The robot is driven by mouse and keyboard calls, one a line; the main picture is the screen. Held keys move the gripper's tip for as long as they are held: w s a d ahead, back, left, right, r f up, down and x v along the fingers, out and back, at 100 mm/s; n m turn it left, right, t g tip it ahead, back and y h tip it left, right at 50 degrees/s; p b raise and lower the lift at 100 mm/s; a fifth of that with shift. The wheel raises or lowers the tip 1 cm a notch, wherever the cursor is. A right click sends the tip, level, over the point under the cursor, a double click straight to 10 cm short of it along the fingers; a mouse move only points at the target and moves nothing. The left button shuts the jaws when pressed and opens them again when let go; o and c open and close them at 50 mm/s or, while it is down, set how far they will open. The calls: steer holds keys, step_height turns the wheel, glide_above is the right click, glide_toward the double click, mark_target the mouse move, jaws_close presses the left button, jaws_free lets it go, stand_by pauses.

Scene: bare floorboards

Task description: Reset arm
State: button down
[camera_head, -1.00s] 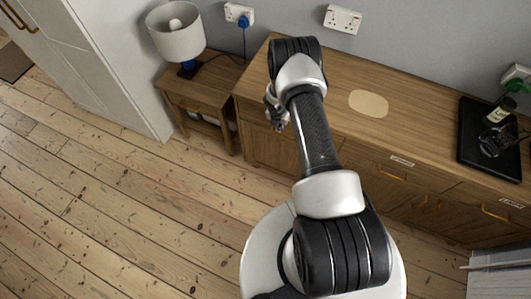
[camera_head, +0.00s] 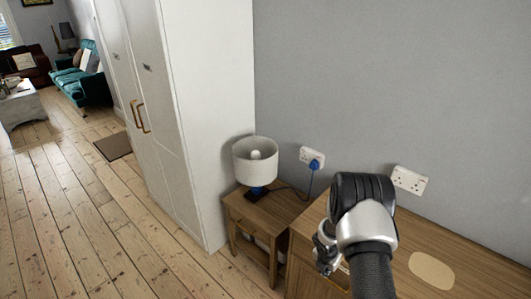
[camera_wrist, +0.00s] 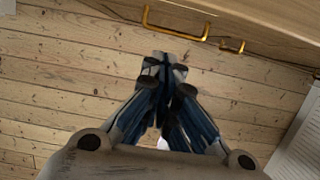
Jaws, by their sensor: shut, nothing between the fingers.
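My gripper (camera_wrist: 165,65) points down over the floorboards in the wrist view, its fingers drawn together with nothing between them. In the head view my gripper (camera_head: 326,258) shows only in part, beside my arm's wrist joint and in front of the wooden sideboard. My arm is raised and folded at the lower right, in front of the sideboard.
The wooden sideboard (camera_head: 471,276) carries a pale oval mat (camera_head: 431,271). A small side table (camera_head: 268,222) with a white lamp (camera_head: 256,161) stands to its left, beside a white wardrobe (camera_head: 217,120). Brass drawer handles (camera_wrist: 175,32) show close to my gripper. Floor (camera_head: 80,215) is clear at left.

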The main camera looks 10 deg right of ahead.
step_height(320, 180, up, 22)
steer(key=a+m+t+b, duration=0.1)
steer(key=a+m+b, duration=0.1)
steer(key=m, duration=0.6)
steer(key=s+a+r+m, duration=0.2)
steer(key=s+r+m, duration=0.25)
steer(key=r, duration=0.25)
steer(key=s+a+r+m, duration=0.3)
steer(key=s+r, duration=0.2)
steer(key=r, duration=0.1)
steer(key=s+a+r+m, duration=0.1)
steer(key=s+a+m, duration=0.2)
steer(key=s, duration=0.3)
steer(key=s+a+r+m+t+y+b, duration=0.1)
steer(key=s+a+r+m, duration=0.1)
steer(key=s, duration=0.5)
steer(key=s+a+r+m+y+b, duration=0.1)
steer(key=s+a+r+m, duration=0.1)
steer(key=s+a+m, duration=0.2)
steer(key=s+m, duration=0.1)
steer(key=s, duration=0.2)
steer(key=shift+s+r+t, duration=0.15)
steer(key=shift+s+t, duration=0.05)
steer(key=shift+t, duration=0.2)
steer(key=shift+a+m, duration=0.1)
steer(key=shift+m, duration=0.15)
